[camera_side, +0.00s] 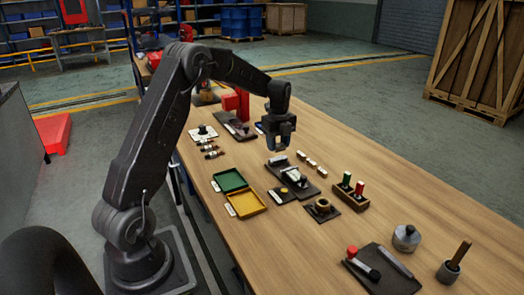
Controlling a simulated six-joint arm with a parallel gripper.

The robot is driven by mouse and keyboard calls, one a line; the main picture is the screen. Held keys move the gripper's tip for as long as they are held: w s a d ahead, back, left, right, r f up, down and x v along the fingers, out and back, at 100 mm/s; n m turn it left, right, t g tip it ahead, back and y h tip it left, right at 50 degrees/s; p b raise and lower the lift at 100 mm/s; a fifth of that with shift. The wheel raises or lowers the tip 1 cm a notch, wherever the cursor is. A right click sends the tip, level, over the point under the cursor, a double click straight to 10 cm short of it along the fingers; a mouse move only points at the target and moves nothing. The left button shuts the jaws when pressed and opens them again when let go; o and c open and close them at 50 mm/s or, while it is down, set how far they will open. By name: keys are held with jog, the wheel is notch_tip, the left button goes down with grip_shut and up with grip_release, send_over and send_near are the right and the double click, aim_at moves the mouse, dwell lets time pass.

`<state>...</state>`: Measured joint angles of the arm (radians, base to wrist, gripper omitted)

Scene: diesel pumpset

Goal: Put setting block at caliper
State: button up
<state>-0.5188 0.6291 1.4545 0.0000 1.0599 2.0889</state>
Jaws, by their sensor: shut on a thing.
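My gripper (279,147) points down above the middle of the table, at the back edge of a dark tray. It is shut on a small block, which I take to be the setting block; the fingers mostly hide it. The dark tray (307,188) below holds pale metallic pieces (292,176). The caliper is too small to single out with certainty among them.
Green (230,180) and yellow (246,203) trays lie left of the dark tray. Several small pale blocks (310,163) lie to its right. A wooden holder (348,196) has red and green handles. A red stand (237,103) is behind.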

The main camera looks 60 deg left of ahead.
aim_at(283, 168)
jog(key=shift+w+a+f, duration=0.15)
jog(key=shift+w+a, duration=0.05)
jog(key=shift+w, duration=0.3)
jog(key=shift+w+a+f, duration=0.15)
jog(key=shift+w+f, duration=0.05)
jog(key=shift+w, duration=0.3)
jog(key=shift+w+a+f, duration=0.15)
jog(key=shift+w+a, duration=0.05)
jog(key=shift+w, duration=0.3)
jog(key=shift+f, duration=3.65)
jog(key=shift+f, duration=0.35)
jog(key=o, duration=1.1)
jog(key=shift+r, duration=3.5)
